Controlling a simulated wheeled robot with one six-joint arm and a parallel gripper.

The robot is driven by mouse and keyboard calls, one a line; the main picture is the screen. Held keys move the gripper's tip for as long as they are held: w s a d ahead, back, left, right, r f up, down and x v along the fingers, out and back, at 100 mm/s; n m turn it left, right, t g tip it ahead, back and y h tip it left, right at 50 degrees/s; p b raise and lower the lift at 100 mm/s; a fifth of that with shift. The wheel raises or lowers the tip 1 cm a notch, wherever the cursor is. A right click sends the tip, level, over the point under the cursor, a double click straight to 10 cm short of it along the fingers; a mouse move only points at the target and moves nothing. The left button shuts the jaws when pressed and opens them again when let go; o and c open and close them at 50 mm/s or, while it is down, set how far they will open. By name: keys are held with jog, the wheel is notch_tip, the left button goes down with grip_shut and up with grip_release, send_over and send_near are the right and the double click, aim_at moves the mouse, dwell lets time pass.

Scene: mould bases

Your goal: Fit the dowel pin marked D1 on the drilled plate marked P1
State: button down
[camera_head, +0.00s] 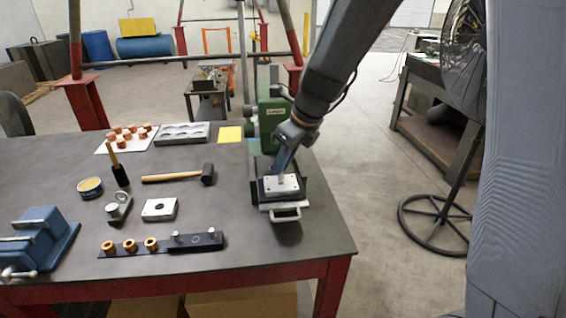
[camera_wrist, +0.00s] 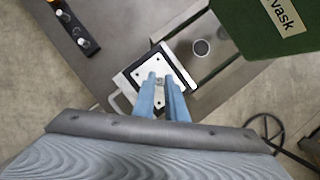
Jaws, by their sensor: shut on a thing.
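A pale drilled plate (camera_head: 290,187) lies on a black holder (camera_head: 262,191) on the green press at the right end of the table. In the wrist view the plate (camera_wrist: 184,69) shows small dark holes near its edges. My gripper (camera_head: 281,176) points down over this plate. In the wrist view its two blue fingers (camera_wrist: 163,84) are shut on a small grey dowel pin (camera_wrist: 159,80), right over the plate. The fingers hide the pin's lower end, so I cannot tell whether it is in a hole. I cannot read the marks D1 or P1.
The green press (camera_head: 271,112) stands close behind the plate. A handle (camera_head: 286,215) sticks out in front. Left on the table are another plate (camera_head: 152,213), a black rack (camera_head: 190,243) with two pins and brass bushings, a mallet (camera_head: 172,177) and a blue vise (camera_head: 42,237).

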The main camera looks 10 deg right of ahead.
jog(key=shift+f, duration=0.75)
dwell(0.3)
jog(key=c, duration=1.7)
grip_release()
jog(key=b+v, duration=0.1)
jog(key=v, duration=0.7)
jog(key=s+d+f+n+h+b, duration=0.1)
jog(key=s+f+n, duration=0.3)
jog(key=n, duration=0.4)
jog(key=s+d+f+n+g+h+b, duration=0.1)
jog(key=s+d+f+n, duration=0.3)
jog(key=n, duration=0.4)
jog(key=s+d+f+n+h+b, duration=0.1)
jog(key=s+d+f+n, duration=0.2)
jog(key=s+f+n, duration=0.3)
jog(key=shift+s+n+g, duration=0.2)
jog(key=shift+n+g, duration=0.1)
jog(key=shift+n, duration=1.3)
jog(key=shift+s+d+f+n, duration=0.25)
jog(key=shift+s+n, duration=0.2)
jog(key=shift+n, duration=0.45)
